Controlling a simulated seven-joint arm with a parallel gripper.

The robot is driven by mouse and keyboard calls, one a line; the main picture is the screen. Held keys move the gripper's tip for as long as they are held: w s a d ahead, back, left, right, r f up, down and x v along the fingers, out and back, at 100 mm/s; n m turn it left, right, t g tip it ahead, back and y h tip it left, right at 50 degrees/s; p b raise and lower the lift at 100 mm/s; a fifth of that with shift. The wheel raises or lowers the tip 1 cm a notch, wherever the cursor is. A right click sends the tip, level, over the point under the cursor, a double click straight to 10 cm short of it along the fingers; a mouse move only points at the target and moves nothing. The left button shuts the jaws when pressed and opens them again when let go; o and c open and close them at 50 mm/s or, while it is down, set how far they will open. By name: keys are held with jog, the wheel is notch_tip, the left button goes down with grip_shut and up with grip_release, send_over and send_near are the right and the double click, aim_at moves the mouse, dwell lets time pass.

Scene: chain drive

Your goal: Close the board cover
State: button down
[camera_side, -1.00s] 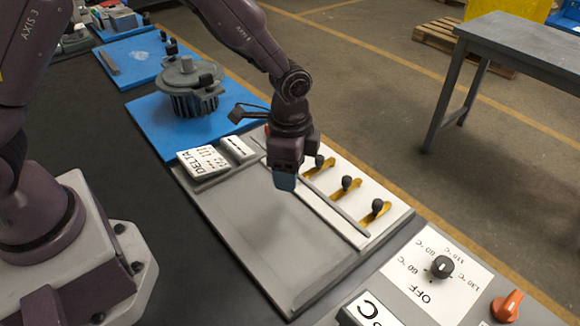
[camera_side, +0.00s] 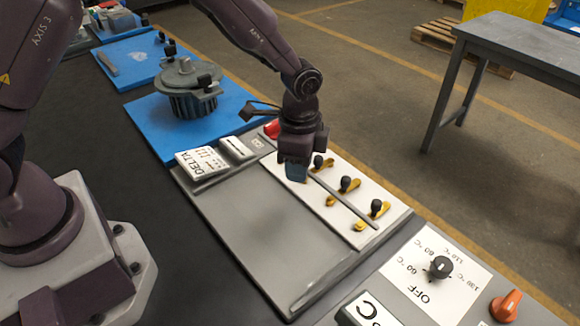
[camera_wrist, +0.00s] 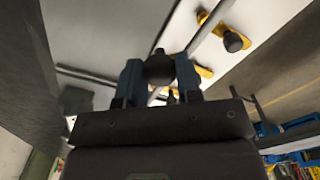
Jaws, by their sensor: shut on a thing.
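The board (camera_side: 225,220) is a flat grey panel in the side view with a white strip (camera_side: 290,195) along its right side. A thin grey bar (camera_side: 345,203) runs lengthwise over the strip, apparently the cover's edge; I cannot tell whether a clear pane joins it. Several yellow links with black knobs (camera_side: 376,207) lie by the bar, with yellow parts showing on both sides of it. My gripper (camera_side: 297,172) points down at the bar's far end. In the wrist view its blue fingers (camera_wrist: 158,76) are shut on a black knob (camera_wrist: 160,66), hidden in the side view.
A grey motor (camera_side: 192,100) stands on a blue mat (camera_side: 150,120) behind. A control panel with a black dial (camera_side: 440,267) and an orange knob (camera_side: 507,306) lies at the near right.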

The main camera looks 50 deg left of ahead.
jog(key=w, duration=1.4)
jog(key=shift+w, duration=0.15)
jog(key=c, duration=0.8)
grip_release()
notch_tip(320, 180, up, 13)
